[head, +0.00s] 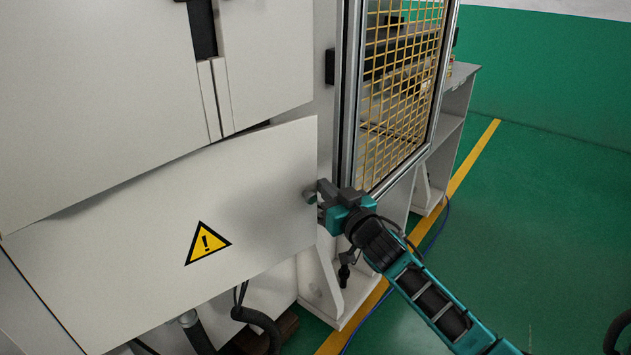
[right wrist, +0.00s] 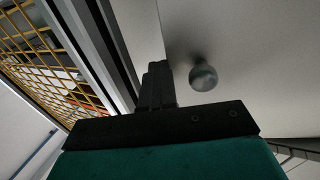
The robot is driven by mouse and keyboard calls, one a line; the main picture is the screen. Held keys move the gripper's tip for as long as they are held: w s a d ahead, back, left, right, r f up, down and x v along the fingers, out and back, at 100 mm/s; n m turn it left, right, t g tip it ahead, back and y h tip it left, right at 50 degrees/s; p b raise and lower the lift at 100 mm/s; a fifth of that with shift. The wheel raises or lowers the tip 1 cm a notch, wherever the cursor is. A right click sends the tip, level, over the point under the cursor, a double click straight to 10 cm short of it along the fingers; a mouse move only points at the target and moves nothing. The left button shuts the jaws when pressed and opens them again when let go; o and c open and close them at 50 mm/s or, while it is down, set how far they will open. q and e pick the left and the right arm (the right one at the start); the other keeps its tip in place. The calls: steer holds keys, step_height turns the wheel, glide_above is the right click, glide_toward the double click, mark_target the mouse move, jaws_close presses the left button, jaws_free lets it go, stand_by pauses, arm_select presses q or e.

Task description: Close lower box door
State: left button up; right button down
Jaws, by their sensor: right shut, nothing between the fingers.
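The lower box door (head: 150,235) is a white panel with a yellow warning triangle. It stands ajar at an angle, with a dark gap along its upper edge. Its round grey knob (head: 309,196) is near the right edge. My right gripper (head: 323,190) is shut and empty, close beside the knob at the door's right edge. In the right wrist view the shut fingers (right wrist: 157,85) are left of the knob (right wrist: 203,76), apart from it, near the edge of the door (right wrist: 260,50). My left gripper is not in view.
A framed yellow mesh door (head: 400,90) stands open just behind and right of my right gripper. A grey shelf unit (head: 450,120) is farther back. Dark hoses (head: 255,320) hang below the lower door.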

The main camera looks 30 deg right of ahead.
steer(key=s+f+y+b, duration=0.1)
steer(key=s+f+b, duration=0.15)
steer(key=s, duration=1.75)
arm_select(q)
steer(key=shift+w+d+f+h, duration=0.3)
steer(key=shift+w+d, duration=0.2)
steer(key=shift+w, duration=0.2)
arm_select(e)
steer(key=w+a, duration=0.1)
steer(key=w, duration=1.3)
steer(key=shift+a+n, duration=0.3)
steer(key=shift+a, duration=0.05)
steer(key=shift+s, duration=0.1)
steer(key=shift+f, duration=0.1)
